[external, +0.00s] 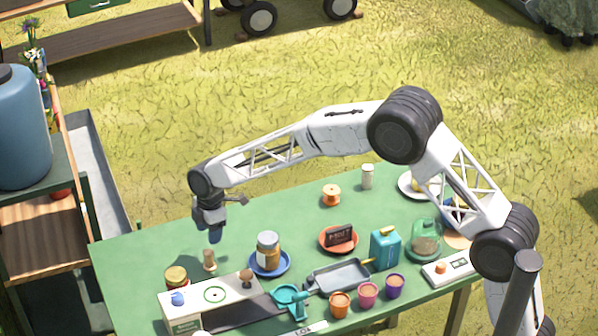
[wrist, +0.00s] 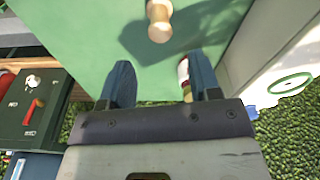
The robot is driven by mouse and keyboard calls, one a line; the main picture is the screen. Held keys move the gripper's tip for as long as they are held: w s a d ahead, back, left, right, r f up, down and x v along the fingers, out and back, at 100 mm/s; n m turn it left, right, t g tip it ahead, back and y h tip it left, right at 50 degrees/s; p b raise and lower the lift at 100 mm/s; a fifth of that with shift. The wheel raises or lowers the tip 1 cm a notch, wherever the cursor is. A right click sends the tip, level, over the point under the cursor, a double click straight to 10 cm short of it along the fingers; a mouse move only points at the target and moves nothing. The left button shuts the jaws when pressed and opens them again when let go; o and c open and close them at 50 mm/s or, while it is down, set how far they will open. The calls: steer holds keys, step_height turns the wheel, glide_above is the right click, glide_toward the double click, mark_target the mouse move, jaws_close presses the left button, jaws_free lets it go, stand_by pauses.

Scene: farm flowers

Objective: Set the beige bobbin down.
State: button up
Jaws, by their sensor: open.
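The beige bobbin (external: 209,261) stands upright on the green table, near its left end. It also shows at the top edge of the wrist view (wrist: 159,20), beyond my fingertips and apart from them. My gripper (external: 215,236) is just above the bobbin in the external view. In the wrist view my gripper (wrist: 160,78) has its two blue fingers spread wide, with nothing held between them. A peach-orange spool (external: 331,194) stands further back on the table.
A jar (external: 176,277) stands close to the bobbin on the left. A blue saucer (external: 283,267) bearing a jar is to the right. The table's back left area (external: 150,240) is clear.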

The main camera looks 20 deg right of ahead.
steer(key=shift+r, duration=0.6)
steer(key=shift+d+r, duration=0.1)
steer(key=shift+d, duration=0.05)
stand_by(0.4)
steer(key=s+d+r+m+t, duration=0.1)
steer(key=s+d+r+m, duration=0.25)
steer(key=d+r, duration=0.55)
steer(key=s+d+r+m, duration=0.3)
steer(key=s+d+r, duration=0.2)
steer(key=d, duration=0.8)
steer(key=s+d+r+m+t, duration=0.1)
steer(key=s+d+r+m, duration=0.4)
steer(key=d, duration=0.6)
steer(key=s+d+r+m, duration=0.3)
steer(key=s+d+r, duration=0.1)
steer(key=s+d, duration=0.95)
steer(key=s+d+f+m, duration=0.1)
steer(key=s+d+m, duration=0.1)
steer(key=s, duration=0.4)
steer(key=s+d+f+m+h, duration=0.1)
steer(key=s+d+m, duration=0.1)
steer(key=s, duration=0.3)
steer(key=s+d+m+t, duration=0.1)
steer(key=s+d+m, duration=0.1)
steer(key=s+d, duration=0.2)
steer(key=s, duration=0.2)
steer(key=shift+s+d+f+h, duration=0.25)
steer(key=shift+s+f+h, duration=0.05)
steer(key=shift+s+f, duration=0.1)
